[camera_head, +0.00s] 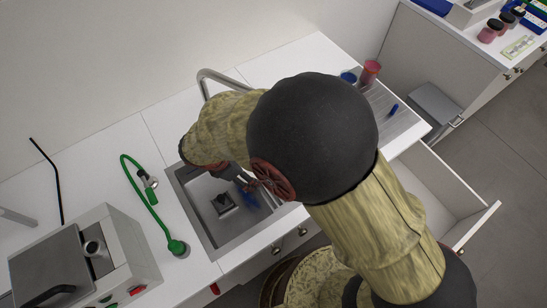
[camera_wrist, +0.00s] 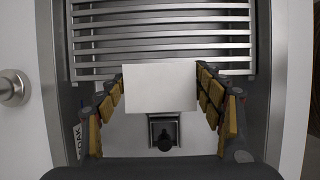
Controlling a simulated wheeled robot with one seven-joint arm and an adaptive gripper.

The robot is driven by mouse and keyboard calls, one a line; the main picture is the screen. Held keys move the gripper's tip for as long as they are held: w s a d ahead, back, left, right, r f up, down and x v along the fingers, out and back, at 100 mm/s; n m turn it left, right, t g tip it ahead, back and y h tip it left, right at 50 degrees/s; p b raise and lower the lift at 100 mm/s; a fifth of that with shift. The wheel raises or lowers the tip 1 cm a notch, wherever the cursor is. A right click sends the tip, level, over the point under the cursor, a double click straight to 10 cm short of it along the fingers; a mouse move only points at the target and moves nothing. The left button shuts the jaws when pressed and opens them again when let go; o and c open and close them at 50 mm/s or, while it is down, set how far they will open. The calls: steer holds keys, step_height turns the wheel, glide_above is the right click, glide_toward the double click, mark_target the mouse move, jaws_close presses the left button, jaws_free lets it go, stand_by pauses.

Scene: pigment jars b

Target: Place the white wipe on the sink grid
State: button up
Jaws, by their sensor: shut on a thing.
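The white wipe (camera_wrist: 160,92) is a flat white rectangle between the two padded fingers of my gripper (camera_wrist: 160,80), which is shut on it. In the wrist view the sink grid (camera_wrist: 160,44), a row of metal bars, spans the top of the picture beyond the wipe. The wipe's far edge overlaps the nearest bars in the picture; its height above them I cannot tell. In the head view my gripper (camera_head: 242,178) is over the sink (camera_head: 196,205); my arm hides the grid and the wipe there.
A dark square drain fitting (camera_head: 224,203) shows in the sink. A curved faucet (camera_head: 215,75) stands behind it. A green hose (camera_head: 147,205) lies left, beside a grey device (camera_head: 125,262). Red (camera_head: 371,70) and blue (camera_head: 348,77) jars stand right. A drawer (camera_head: 440,195) hangs open.

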steer(key=w+d, duration=0.4)
steer(key=d, duration=0.1)
steer(key=w+d+b, duration=0.1)
steer(key=w+d, duration=0.1)
steer(key=d, duration=0.1)
steer(key=shift+w+d, duration=0.2)
steer(key=shift+d, duration=0.05)
steer(key=shift+a+f+b, duration=0.1)
steer(key=shift+f+b, duration=0.2)
steer(key=shift+f, duration=0.1)
steer(key=o, duration=1)
steer(key=shift+o, duration=0.2)
